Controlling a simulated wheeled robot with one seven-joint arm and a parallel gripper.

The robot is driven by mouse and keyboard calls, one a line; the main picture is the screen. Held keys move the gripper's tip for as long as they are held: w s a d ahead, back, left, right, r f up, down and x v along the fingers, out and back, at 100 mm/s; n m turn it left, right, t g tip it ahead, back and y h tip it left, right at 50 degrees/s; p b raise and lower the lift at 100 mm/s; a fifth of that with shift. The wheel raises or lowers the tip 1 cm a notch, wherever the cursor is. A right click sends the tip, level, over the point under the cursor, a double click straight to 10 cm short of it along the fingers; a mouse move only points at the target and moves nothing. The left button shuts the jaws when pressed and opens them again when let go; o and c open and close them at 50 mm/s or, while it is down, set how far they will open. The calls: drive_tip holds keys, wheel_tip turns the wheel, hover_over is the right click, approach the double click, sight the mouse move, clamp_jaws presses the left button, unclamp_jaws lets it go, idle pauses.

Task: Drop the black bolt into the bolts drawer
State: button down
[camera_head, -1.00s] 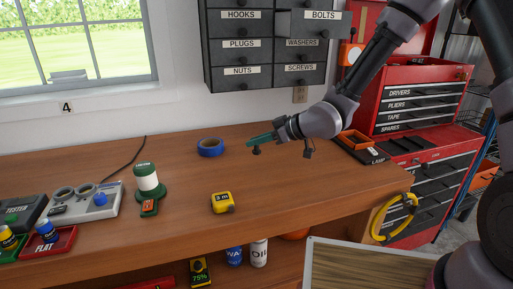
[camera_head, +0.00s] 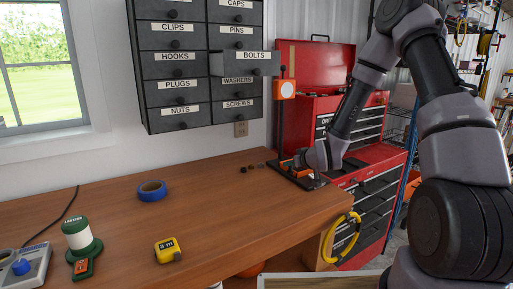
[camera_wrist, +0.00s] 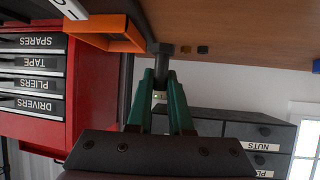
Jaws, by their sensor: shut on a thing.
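The black bolt (camera_wrist: 161,50) is held between the green fingers of my gripper (camera_wrist: 160,88), head outward, in the wrist view. In the head view my gripper is beside the wall at the right end of the workbench; its fingers and the bolt cannot be made out there. The bolts drawer (camera_head: 243,64) is pulled out from the grey wall cabinet, above and to the left of my gripper. Its inside is hidden from this height.
The workbench (camera_head: 215,200) holds a blue tape roll (camera_head: 152,190), a yellow tape measure (camera_head: 168,250) and small dark pieces (camera_head: 252,168). An orange tray (camera_wrist: 108,36) is close to my gripper. A red tool chest (camera_head: 318,58) stands at right. Mid-bench is mostly clear.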

drive_tip(key=d+m+h, duration=0.1)
drive_tip(key=d, duration=0.4)
drive_tip(key=w+d+f+m+h, duration=0.1)
drive_tip(key=d+m+h, duration=0.1)
drive_tip(key=d, duration=0.3)
drive_tip(key=d+m+h, duration=0.1)
drive_tip(key=d, duration=0.5)
drive_tip(key=shift+w+f+m+t+h, duration=0.25)
drive_tip(key=shift+w+m+t+h, duration=0.05)
drive_tip(key=shift+t, duration=0.1)
